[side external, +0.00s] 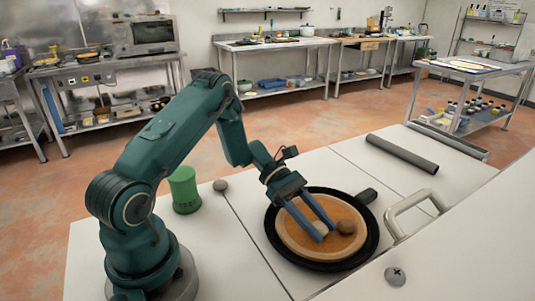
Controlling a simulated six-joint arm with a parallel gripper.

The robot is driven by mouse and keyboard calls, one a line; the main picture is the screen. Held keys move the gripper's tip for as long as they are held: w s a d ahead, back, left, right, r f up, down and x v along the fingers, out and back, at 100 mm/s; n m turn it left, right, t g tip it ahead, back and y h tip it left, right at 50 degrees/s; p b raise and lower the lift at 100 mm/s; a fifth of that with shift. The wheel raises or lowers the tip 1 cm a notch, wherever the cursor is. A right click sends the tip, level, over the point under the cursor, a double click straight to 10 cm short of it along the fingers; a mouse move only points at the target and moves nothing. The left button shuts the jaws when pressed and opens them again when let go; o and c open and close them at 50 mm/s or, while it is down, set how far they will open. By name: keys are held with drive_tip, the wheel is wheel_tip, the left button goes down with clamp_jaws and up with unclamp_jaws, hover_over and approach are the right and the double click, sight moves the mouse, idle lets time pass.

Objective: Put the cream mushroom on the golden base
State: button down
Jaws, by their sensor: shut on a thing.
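The golden base (294,239) is a flat round disc lying in a black pan (273,246) on the white counter. My gripper (325,232) points down over the middle of the base, its two blue fingers shut on a small pale thing, which looks like the cream mushroom (321,227). The fingers partly hide it. It is at or just above the base; I cannot tell whether it touches.
A dark grey cylinder (402,153) lies at the back right, and a metal handle (416,206) rises right of the pan.

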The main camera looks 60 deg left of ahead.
drive_tip(key=c, duration=0.7)
unclamp_jaws()
drive_tip(key=shift+c, duration=0.2)
drive_tip(key=v, duration=1.1)
drive_tip(key=shift+s+a+r, duration=0.1)
drive_tip(key=shift+a+r, duration=0.05)
drive_tip(key=shift+a, duration=0.15)
drive_tip(key=shift+r, duration=0.15)
drive_tip(key=s+d+r+m+t+y, duration=0.1)
drive_tip(key=s+d+r+m+y, duration=0.4)
drive_tip(key=m, duration=0.5)
drive_tip(key=s+d+r+m+t+y, duration=0.1)
drive_tip(key=s+d+r+m+y, duration=0.4)
drive_tip(key=s+m+y, duration=0.3)
drive_tip(key=shift+s+d+m+t, duration=0.3)
drive_tip(key=shift+s+m+t, duration=0.1)
drive_tip(key=shift+m, duration=0.8)
